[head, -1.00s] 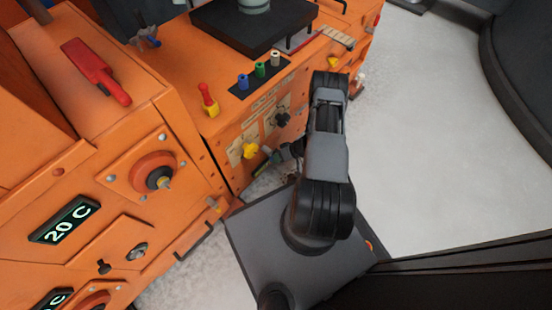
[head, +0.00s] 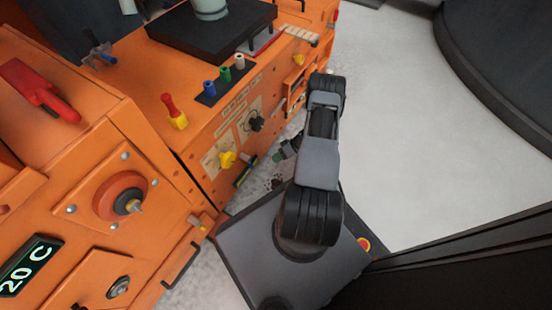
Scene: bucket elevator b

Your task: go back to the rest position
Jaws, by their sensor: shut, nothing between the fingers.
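My arm is folded over my dark base, its upper link rising to a black elbow joint. My gripper (head: 283,153) shows only in part, just left of the arm and low in front of the orange machine (head: 136,62). It looks shut and empty, and the arm hides most of it. It appears apart from the yellow knob (head: 227,159) and the black knob (head: 257,124) on the machine's front panel, though the exact gap cannot be told.
The orange machine fills the left side. A dark curved body (head: 499,70) stands at upper right. Pale floor (head: 392,150) lies open between.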

